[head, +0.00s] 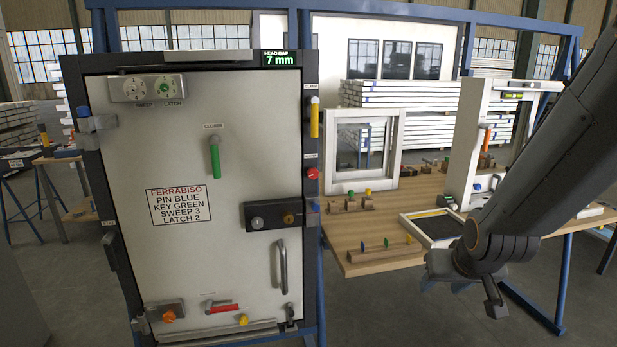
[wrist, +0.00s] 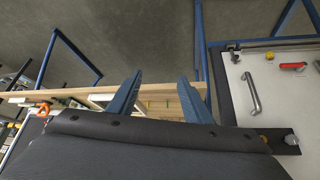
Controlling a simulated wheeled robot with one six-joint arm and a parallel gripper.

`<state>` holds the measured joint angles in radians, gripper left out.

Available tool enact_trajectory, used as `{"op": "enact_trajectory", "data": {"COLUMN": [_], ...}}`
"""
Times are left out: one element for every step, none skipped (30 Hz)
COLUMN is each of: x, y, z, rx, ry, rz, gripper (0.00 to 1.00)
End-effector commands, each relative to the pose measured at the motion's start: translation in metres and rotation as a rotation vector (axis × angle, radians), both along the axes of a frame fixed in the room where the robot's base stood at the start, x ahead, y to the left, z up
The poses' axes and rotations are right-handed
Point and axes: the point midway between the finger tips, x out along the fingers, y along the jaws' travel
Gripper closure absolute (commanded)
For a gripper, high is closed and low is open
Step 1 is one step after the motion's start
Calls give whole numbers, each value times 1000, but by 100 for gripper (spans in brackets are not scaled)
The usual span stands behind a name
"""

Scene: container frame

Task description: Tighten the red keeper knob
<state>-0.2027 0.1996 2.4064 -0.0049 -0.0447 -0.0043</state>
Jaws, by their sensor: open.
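My gripper (head: 443,284) is low on the right, in front of the workbench, well away from the knob. In the wrist view my gripper (wrist: 158,90) shows two blue fingers spread apart with nothing between them.
The white door (head: 170,250) carries a green clamp handle (head: 214,158), a dark lock box (head: 272,214) and a grab handle (head: 282,266). The wooden workbench (head: 360,230) at right holds small parts and window frames. Open floor lies below the bench.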

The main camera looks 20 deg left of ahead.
Motion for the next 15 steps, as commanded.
{"op": "enact_trajectory", "data": {"x": [30,47,66,79,90,101,108,113,118,120,121,122,121,121,120], "y": [36,56,84,105,126,153,172,191,213,229,242,258,268,277,286], "z": [7,14,25,34,43,55,65,74,85,94,101,111,116,122,128], "rx": [18,33,56,75,95,122,143,164,191,210,229,252,267,280,296], "ry": [-104,-171,-259,-325,-388,-469,-527,-581,-649,-695,-737,-787,-819,-847,-878], "rz": [56,82,119,145,168,199,219,239,261,277,289,304,314,321,328], "gripper": [55,55,55,55,55,55,55,55,55,55,55,55,55,55,55]}}
